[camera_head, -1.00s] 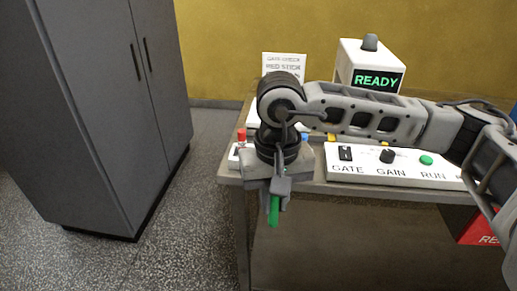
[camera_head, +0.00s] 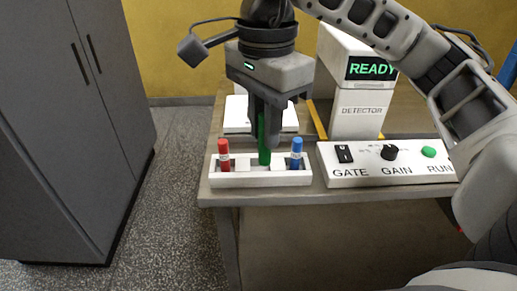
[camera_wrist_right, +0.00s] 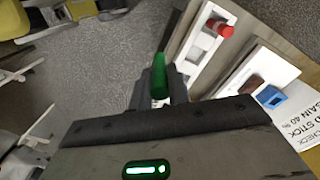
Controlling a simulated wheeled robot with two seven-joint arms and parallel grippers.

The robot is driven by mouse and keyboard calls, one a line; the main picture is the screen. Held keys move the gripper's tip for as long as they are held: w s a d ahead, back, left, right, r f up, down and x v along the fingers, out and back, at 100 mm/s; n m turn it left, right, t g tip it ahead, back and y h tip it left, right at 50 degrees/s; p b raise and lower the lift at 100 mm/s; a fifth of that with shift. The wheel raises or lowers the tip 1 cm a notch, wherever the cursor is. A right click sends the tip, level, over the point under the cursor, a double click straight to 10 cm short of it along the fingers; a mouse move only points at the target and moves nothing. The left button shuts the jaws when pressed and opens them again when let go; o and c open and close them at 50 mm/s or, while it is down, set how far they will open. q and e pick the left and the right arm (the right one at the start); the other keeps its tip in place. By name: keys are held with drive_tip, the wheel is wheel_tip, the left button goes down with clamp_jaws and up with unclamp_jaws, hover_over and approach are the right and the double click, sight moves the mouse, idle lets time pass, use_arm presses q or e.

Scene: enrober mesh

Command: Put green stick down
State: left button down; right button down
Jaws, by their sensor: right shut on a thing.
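My right gripper (camera_head: 265,120) is shut on the green stick (camera_head: 264,150), which hangs upright from its fingers. A white rack (camera_head: 260,180) lies along the table's front left edge. The red stick (camera_head: 224,155) stands in its left part and the blue stick (camera_head: 296,153) in its right part. The green stick's lower end shows between them, at the rack's middle; I cannot tell whether it touches the rack. In the right wrist view, the green stick (camera_wrist_right: 159,77) shows between the fingers, with the rack (camera_wrist_right: 187,65) to its right. My left gripper is not in view.
A control panel (camera_head: 380,176) with GATE, GAIN and RUN controls sits right of the rack. The white detector (camera_head: 357,118) behind it reads READY. A grey cabinet (camera_head: 75,130) stands at the left, with clear floor between it and the table (camera_head: 290,197).

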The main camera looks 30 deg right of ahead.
drive_tip(key=w+d+f, duration=0.1)
drive_tip(key=w+f, duration=0.1)
drive_tip(key=f, duration=0.1)
drive_tip(key=w+d+f, duration=0.2)
drive_tip(key=w+f, duration=0.1)
drive_tip(key=f, duration=0.1)
drive_tip(key=w+d+f+p, duration=0.1)
drive_tip(key=w+f, duration=0.1)
drive_tip(key=f, duration=0.1)
drive_tip(key=shift+w+d+f, duration=0.15)
drive_tip(key=shift+w+d, duration=0.05)
drive_tip(key=shift+f, duration=0.15)
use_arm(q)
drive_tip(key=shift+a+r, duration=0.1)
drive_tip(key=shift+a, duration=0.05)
use_arm(e)
drive_tip(key=shift+f, duration=0.1)
drive_tip(key=shift+f, duration=0.15)
drive_tip(key=c, duration=1.3)
unclamp_jaws()
drive_tip(key=shift+c, duration=0.2)
